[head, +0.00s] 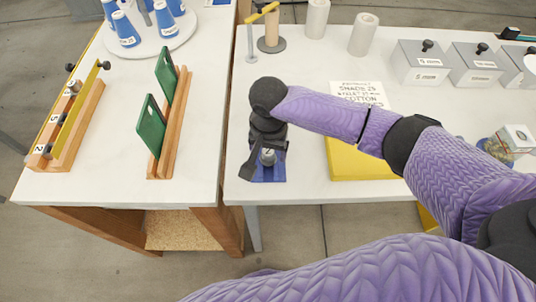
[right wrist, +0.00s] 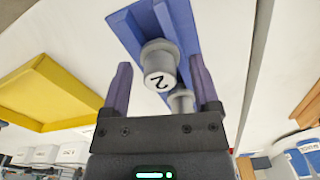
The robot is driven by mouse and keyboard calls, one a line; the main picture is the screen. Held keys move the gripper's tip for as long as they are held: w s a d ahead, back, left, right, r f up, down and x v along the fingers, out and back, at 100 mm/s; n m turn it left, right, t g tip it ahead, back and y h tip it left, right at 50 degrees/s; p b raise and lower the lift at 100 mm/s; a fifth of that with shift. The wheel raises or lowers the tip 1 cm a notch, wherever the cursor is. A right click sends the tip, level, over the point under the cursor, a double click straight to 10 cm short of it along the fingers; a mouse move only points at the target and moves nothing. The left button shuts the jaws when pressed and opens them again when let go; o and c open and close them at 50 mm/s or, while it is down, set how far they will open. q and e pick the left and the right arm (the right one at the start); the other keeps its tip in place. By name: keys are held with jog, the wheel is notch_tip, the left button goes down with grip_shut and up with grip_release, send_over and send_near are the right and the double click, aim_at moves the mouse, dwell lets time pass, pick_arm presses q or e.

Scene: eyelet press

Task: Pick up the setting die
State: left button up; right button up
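A grey cylindrical die (right wrist: 159,60) with a white end marked 2 stands on a blue holder (right wrist: 138,32) in the right wrist view. A second grey cylinder (right wrist: 183,100) shows beside it, partly hidden by my gripper. My right gripper (right wrist: 160,88) is open, its purple fingers apart on either side of the marked die, without visible contact. My left gripper is not in view.
A yellow tray (head: 372,170) with a printed card (head: 358,94) lies right of the holder. Grey lidded boxes (head: 421,63) and white rolls (head: 363,35) stand behind. A wooden rack with green plates (head: 151,126) stands on the left table.

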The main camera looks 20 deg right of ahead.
grip_shut()
jog(key=shift+r, duration=0.1)
